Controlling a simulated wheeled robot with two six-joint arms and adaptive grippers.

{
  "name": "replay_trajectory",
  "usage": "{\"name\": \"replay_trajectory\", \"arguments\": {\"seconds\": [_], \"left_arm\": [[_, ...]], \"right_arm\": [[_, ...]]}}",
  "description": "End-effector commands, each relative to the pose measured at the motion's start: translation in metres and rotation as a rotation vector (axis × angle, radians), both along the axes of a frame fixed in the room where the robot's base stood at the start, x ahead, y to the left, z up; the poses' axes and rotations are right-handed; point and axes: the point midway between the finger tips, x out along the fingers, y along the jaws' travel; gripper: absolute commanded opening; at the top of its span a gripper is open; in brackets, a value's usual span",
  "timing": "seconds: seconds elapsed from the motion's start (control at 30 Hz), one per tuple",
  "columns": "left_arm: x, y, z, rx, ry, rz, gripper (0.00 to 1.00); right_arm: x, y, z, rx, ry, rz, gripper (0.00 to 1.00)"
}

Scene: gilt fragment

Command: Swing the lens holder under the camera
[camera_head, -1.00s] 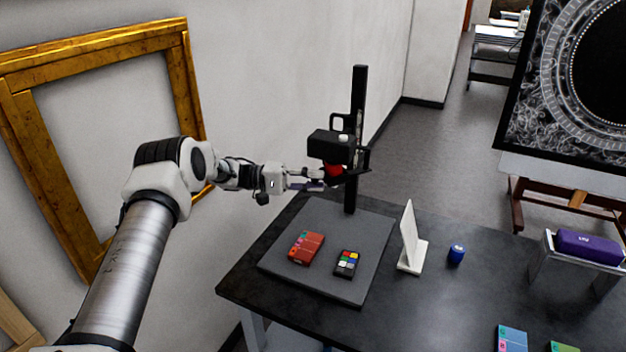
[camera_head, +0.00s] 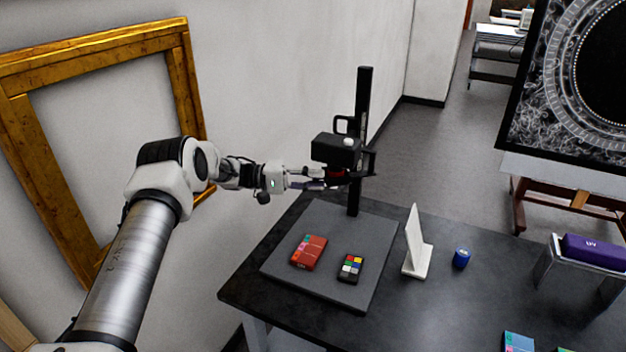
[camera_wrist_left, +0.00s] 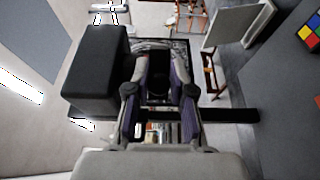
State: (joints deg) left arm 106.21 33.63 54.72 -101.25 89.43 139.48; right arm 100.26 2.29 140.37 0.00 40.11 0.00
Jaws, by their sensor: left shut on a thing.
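The black camera (camera_head: 335,150) is mounted on the upright black column (camera_head: 364,110) of the copy stand. The dark lens holder (camera_head: 370,163) is partly visible beside and below the camera, mostly hidden by the camera and my fingers. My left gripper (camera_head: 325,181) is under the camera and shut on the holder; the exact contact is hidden. In the left wrist view, the fingers (camera_wrist_left: 160,85) point away beside the black camera body (camera_wrist_left: 95,75). My right gripper is not in view.
The grey stand base (camera_head: 300,265) holds a red box (camera_head: 309,252) and a colour checker (camera_head: 351,268). A gilt frame (camera_head: 30,150) leans left.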

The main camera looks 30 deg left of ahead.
Motion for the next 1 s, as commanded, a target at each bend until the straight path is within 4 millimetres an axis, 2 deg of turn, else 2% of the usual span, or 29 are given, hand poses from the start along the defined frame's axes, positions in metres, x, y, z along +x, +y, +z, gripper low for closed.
{"name": "replay_trajectory", "arguments": {"seconds": [0.03, 0.07, 0.1, 0.47, 0.57, 0.9, 1.0], "left_arm": [[0.001, 0.000, 0.002, 0.000, -0.004, 0.004, 0.00], [0.001, 0.000, 0.002, 0.001, -0.004, 0.004, 0.33], [0.001, 0.000, 0.002, 0.000, -0.003, 0.003, 0.46], [-0.001, 0.004, 0.000, 0.000, -0.001, 0.002, 0.46], [-0.007, 0.016, 0.000, 0.000, -0.001, 0.003, 0.46], [-0.040, 0.090, -0.002, 0.002, 0.000, 0.003, 0.46], [-0.046, 0.102, -0.001, 0.002, 0.000, 0.002, 0.46]], "right_arm": [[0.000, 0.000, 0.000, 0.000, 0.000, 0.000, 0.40], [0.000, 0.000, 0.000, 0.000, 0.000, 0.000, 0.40], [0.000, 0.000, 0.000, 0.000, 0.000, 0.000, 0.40], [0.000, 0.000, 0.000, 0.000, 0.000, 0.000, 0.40], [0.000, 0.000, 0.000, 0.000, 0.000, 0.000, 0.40], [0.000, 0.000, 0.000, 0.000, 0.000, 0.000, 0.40], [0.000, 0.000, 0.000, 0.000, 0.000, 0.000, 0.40]]}}
